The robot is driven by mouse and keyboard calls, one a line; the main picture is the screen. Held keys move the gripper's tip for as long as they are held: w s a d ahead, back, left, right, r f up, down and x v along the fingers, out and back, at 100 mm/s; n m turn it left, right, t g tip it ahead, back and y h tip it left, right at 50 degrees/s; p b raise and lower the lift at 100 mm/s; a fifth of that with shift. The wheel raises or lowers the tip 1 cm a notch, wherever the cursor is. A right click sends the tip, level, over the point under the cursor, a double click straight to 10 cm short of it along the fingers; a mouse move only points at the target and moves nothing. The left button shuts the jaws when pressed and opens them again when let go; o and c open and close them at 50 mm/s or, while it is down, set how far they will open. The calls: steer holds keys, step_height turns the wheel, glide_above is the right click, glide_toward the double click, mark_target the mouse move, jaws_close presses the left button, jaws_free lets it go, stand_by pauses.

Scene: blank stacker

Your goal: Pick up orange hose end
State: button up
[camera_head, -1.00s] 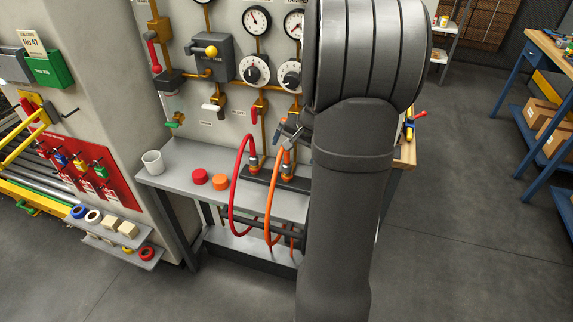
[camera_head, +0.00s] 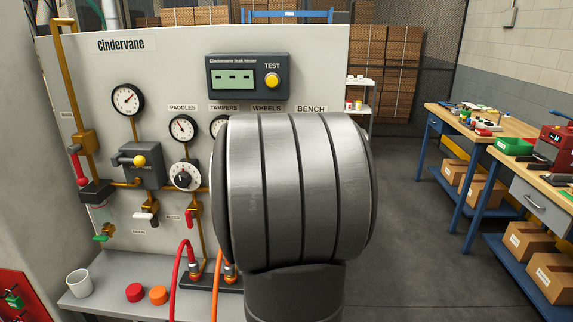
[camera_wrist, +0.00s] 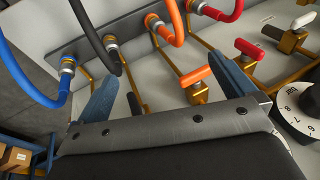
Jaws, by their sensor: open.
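The orange hose (camera_head: 215,290) rises from the bench to a metal fitting in the head view, partly behind my arm. In the wrist view, the orange hose (camera_wrist: 175,15) meets its fitting (camera_wrist: 166,34) on the grey strip, between the black and red hoses. My gripper (camera_wrist: 163,68) shows in the wrist view as two blue-grey fingers spread wide apart. Nothing is held between them. The orange fitting lies beyond the fingertips, roughly between them in the picture, and looks untouched. My arm hides the gripper in the head view.
A black hose (camera_wrist: 95,25), a blue hose (camera_wrist: 30,90) and a red hose (camera_head: 179,270) stand close by. An orange-handled valve (camera_wrist: 196,76) and a red-handled valve (camera_wrist: 248,50) are near the right finger. A white cup (camera_head: 79,284), red cap (camera_head: 135,292) and orange cap (camera_head: 158,295) sit on the bench.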

steer(key=c, duration=0.9)
steer(key=shift+f, duration=0.1)
steer(key=s+f+n+h, duration=0.8)
steer(key=f+n+h, duration=0.2)
steer(key=f+n, duration=0.4)
steer(key=s+a+n+t+y, duration=0.2)
steer(key=a+n+t, duration=0.9)
steer(key=n, duration=0.8)
steer(key=x, duration=1.2)
steer(key=shift+a+f, duration=0.1)
steer(key=shift+f, duration=0.15)
steer(key=shift+g, duration=0.3)
steer(key=shift+r+x, duration=0.15)
steer(key=shift+x, duration=1.2)
steer(key=shift+r+x, duration=0.1)
steer(key=shift+x, duration=1.25)
